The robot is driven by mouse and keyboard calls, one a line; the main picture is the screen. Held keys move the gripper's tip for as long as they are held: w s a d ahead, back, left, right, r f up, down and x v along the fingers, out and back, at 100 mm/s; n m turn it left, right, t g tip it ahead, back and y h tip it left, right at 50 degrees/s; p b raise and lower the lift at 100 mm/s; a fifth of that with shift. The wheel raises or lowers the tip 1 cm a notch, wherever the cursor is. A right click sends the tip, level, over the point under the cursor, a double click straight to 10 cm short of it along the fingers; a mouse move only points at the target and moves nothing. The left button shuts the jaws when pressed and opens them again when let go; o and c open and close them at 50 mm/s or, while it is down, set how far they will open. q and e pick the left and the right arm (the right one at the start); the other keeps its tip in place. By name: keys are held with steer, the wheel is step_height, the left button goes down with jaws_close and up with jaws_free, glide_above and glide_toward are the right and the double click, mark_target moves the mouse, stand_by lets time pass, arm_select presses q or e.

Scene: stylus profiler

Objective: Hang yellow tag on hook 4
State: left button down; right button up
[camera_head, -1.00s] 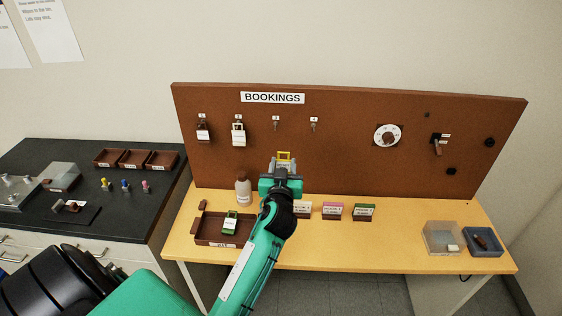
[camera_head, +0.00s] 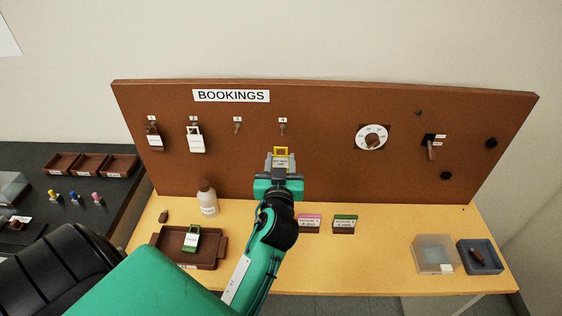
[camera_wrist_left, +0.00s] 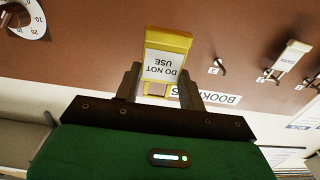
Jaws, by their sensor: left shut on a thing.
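My left gripper (camera_head: 279,174) is shut on the yellow tag (camera_head: 281,156) and holds it up in front of the brown board. In the left wrist view the yellow tag (camera_wrist_left: 166,52), reading "DO NOT USE" upside down, sits between the fingers of my left gripper (camera_wrist_left: 160,82). Hook 4 (camera_head: 282,130) is bare, just above the tag in the head view; the gap in depth is unclear. Hook 3 (camera_head: 238,129) is also bare. A brown tag (camera_head: 154,138) hangs on hook 1 and a white tag (camera_head: 196,140) on hook 2. My right gripper is not in view.
On the wooden table are a bottle (camera_head: 207,198), a brown tray (camera_head: 212,258) with a green tag (camera_head: 192,239), label blocks (camera_head: 344,223), a clear box (camera_head: 433,253) and a blue-grey tray (camera_head: 490,267). A dial (camera_head: 371,138) and lever (camera_head: 432,149) are on the board's right.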

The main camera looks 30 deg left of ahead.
mark_target(281, 159)
arm_select(q)
steer(key=shift+w+f, duration=0.1)
steer(key=shift+w+a, duration=0.15)
steer(key=shift+w, duration=0.1)
steer(key=x, duration=0.3)
steer(key=shift+w+a, duration=0.1)
steer(key=shift+a, duration=0.05)
steer(key=shift+w+a, duration=0.3)
steer(key=shift+w, duration=0.2)
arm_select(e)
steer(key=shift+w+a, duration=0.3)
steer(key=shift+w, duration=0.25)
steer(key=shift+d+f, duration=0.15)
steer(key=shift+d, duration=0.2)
